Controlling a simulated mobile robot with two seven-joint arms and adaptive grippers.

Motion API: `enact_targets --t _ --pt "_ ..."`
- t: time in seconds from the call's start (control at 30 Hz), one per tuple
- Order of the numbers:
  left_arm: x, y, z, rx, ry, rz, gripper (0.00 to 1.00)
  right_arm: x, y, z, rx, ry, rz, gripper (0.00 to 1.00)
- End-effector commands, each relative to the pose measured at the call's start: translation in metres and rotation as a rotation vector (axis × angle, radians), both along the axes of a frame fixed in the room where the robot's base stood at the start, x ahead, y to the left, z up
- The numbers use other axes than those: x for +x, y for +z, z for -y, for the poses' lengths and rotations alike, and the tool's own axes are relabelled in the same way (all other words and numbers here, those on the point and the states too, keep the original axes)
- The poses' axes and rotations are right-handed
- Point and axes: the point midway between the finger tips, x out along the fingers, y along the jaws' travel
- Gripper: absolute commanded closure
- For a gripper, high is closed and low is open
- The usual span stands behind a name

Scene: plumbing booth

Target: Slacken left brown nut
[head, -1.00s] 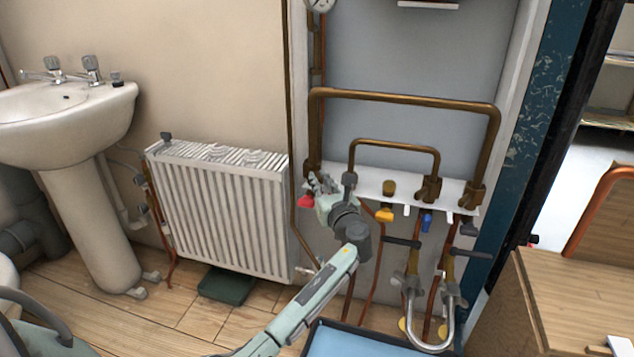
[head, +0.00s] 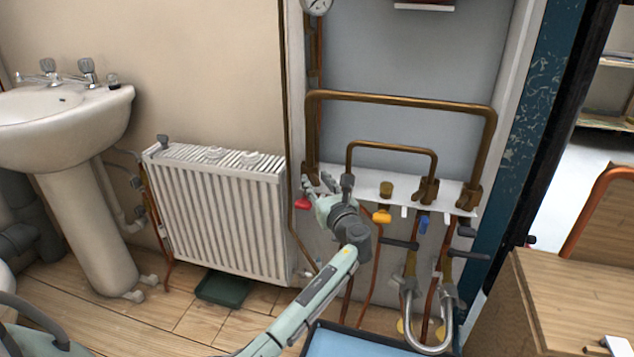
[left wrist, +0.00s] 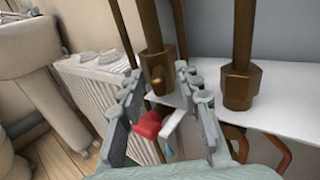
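The left brown nut (left wrist: 157,66) is at the foot of the leftmost copper pipe, above the white shelf. In the head view this left brown nut (head: 311,168) is just above my left gripper (head: 319,184). In the left wrist view my left gripper (left wrist: 157,76) is open, its two fingers apart and pointing up toward that nut. The nut is beyond and between the fingertips; contact cannot be told. A second brown nut (left wrist: 239,88) is to the right of the fingers. My right gripper is not in view.
A red valve handle (left wrist: 148,124) shows between the fingers, below the shelf (left wrist: 280,126). The white radiator (head: 218,215) is close on the left. A blue-lined tray (head: 345,343) is below.

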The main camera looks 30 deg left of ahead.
Motion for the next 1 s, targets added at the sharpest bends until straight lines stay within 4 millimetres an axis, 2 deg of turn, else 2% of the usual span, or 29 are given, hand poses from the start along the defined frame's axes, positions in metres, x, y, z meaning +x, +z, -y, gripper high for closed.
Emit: enact_targets --t 0.17,0.6,0.8,1.0 --pt "-0.01 -0.001 0.013 -0.001 -0.003 0.0 0.66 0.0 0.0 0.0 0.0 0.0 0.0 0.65" --pt "-0.067 -0.001 0.079 -0.002 -0.002 -0.001 0.66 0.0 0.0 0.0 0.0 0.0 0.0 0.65" --pt "-0.077 0.0 0.09 0.0 0.0 0.0 0.66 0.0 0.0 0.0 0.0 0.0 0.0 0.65" --pt "-0.078 0.0 0.091 0.0 0.0 0.0 0.66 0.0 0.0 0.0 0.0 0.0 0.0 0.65"
